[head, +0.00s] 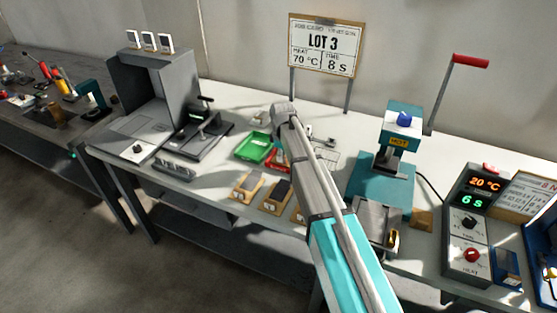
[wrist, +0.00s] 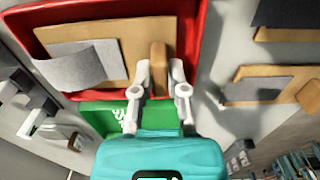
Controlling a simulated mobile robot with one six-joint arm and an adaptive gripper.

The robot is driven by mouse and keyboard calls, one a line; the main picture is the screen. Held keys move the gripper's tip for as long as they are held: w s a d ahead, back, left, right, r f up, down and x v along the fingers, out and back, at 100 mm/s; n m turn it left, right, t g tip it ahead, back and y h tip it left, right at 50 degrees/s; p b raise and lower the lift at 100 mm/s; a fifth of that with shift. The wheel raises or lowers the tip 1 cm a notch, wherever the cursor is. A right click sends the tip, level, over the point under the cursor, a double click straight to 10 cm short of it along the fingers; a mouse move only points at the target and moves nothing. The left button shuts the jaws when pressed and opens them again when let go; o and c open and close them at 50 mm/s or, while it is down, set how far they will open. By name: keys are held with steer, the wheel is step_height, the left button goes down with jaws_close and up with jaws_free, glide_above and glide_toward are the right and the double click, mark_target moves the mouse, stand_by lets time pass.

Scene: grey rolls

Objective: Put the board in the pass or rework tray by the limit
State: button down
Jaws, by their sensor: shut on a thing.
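In the wrist view my gripper (wrist: 160,74) is shut on the upright tan grip of a board (wrist: 137,35). The board is tan with a grey strip across one side. It appears within the outline of the red tray (wrist: 195,28); I cannot tell whether it touches the tray floor. The green tray (wrist: 104,121) lies beside the red one, partly hidden by my gripper. In the head view the green tray (head: 254,147) shows left of my arm, with only part of the red tray (head: 274,158) visible. My arm hides the gripper and held board there.
Several other boards (head: 247,187) lie along the front edge. A sign (head: 325,46) reads LOT 3, 70 °C, 8 s. A teal press (head: 388,150) marked HOT and a control box (head: 473,222) showing 20 °C and 6 s stand right. A grey booth (head: 150,100) stands left.

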steer(key=shift+f, duration=0.25)
steer(key=c, duration=0.7)
jaws_free()
steer(key=shift+o, duration=0.2)
steer(key=shift+r, duration=0.15)
step_height(320, 180, up, 12)
steer(key=p, duration=1.2)
steer(key=shift+s, duration=0.15)
